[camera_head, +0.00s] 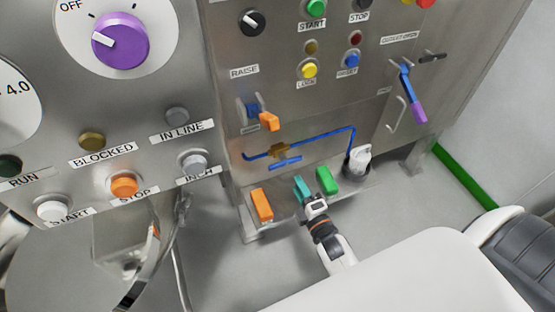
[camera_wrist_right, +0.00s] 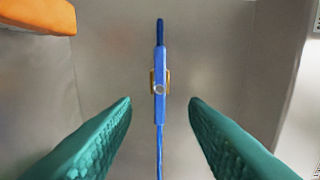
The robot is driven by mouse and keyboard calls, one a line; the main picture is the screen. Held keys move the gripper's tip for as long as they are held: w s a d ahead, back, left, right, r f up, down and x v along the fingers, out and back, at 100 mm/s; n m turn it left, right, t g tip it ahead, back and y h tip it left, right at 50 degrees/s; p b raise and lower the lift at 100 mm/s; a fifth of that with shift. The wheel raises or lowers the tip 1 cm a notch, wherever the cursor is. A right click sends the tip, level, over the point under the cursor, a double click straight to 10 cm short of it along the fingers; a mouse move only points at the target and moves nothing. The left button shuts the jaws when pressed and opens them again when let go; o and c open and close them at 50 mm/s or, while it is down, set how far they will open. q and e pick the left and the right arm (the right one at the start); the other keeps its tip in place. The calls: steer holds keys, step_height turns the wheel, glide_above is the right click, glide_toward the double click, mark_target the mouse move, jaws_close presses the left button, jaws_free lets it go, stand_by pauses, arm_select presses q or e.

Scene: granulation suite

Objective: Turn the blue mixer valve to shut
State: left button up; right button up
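The blue valve (camera_head: 286,163) has a flat blue bar handle on a brass body, set on a blue pipe low on the steel panel. In the right wrist view the blue handle (camera_wrist_right: 160,86) lies in line with the pipe. My right gripper (camera_head: 303,189) is just below and right of the handle in the head view. In the right wrist view its teal fingers (camera_wrist_right: 160,104) are spread wide and empty. The handle shows between and beyond the fingertips, and I see no contact. My left gripper is not in view.
An orange block (camera_head: 262,205) and a green block (camera_head: 327,180) sit low on either side of my right gripper. A white fitting (camera_head: 360,159) is at the pipe's right end. An orange-tipped lever (camera_head: 269,121) is above the pipe, and a purple-tipped lever (camera_head: 417,110) is farther right.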

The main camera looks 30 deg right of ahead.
mark_target(286, 165)
steer(key=w, duration=0.5)
steer(key=shift+w+d, duration=0.2)
steer(key=shift+w, duration=0.05)
steer(key=w, duration=0.3)
steer(key=shift+w+d, duration=0.1)
steer(key=shift+w, duration=0.7)
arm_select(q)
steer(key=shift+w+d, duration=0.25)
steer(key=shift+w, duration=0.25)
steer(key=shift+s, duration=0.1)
arm_select(e)
steer(key=shift+c, duration=1.2)
jaws_close()
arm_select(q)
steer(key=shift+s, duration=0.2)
